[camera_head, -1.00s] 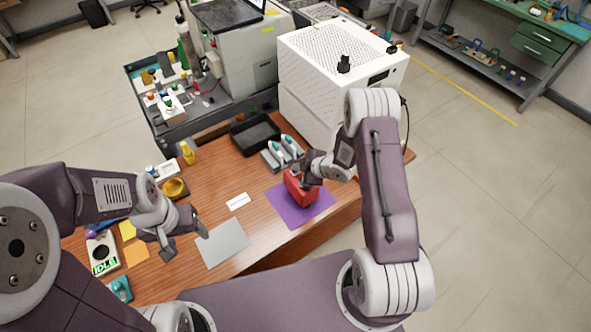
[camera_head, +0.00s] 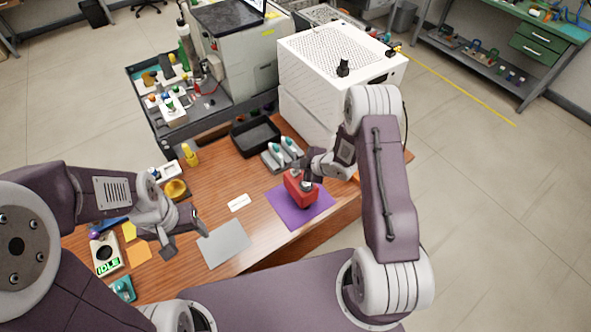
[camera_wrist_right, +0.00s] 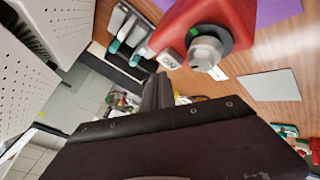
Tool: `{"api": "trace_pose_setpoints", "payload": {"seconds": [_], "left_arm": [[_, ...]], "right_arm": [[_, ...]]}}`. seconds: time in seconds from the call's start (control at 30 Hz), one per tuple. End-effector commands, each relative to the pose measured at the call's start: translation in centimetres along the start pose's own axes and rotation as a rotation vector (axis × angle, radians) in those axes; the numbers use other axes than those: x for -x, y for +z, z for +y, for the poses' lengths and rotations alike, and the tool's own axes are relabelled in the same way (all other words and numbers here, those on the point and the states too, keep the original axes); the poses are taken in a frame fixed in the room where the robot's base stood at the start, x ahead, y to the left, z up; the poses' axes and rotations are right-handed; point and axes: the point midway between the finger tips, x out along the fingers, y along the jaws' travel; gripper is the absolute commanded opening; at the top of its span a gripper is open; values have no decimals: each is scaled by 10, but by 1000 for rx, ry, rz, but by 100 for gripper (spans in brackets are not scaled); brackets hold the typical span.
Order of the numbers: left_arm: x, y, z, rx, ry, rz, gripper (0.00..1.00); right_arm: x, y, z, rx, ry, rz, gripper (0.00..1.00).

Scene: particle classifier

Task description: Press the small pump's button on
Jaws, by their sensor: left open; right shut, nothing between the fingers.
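The small pump is a red box (camera_head: 299,192) on a purple mat (camera_head: 303,214). A dark and grey round knob shows on it. The pump also shows close up in the right wrist view (camera_wrist_right: 185,20), with a grey round part (camera_wrist_right: 208,48), a small green patch (camera_wrist_right: 193,33) and a white tag (camera_wrist_right: 170,59) whose dark letters seem to read ON. My right gripper (camera_head: 308,172) is shut and empty at the pump's far side; contact cannot be told. Its dark fingers (camera_wrist_right: 156,92) are near the white tag. My left gripper (camera_head: 187,232) is open and empty above the table's left part.
A grey pad (camera_head: 224,243) and white card (camera_head: 239,202) lie left of the mat. A grey rack with teal-topped items (camera_head: 282,155) and a black tray (camera_head: 255,136) stand behind. The white cabinet (camera_head: 335,75) stands close behind my right arm. A box at left displays IDLE (camera_head: 107,268).

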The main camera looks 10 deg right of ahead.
Motion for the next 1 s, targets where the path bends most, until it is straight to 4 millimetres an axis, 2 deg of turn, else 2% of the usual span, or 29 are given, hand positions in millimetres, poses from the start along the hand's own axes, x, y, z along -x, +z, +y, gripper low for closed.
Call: {"api": "trace_pose_setpoints", "payload": {"seconds": [0.27, 0.7, 1.0], "left_arm": [[4, 0, 0, 0, 0, 0, 64], [38, -4, 1, 0, 0, 0, 64], [38, -4, 1, 0, 0, 0, 64]], "right_arm": [[3, -2, 2, 0, 1, 0, 0], [34, -25, 25, 0, 1, 0, 0], [34, -25, 25, 0, 0, 0, 0]]}}
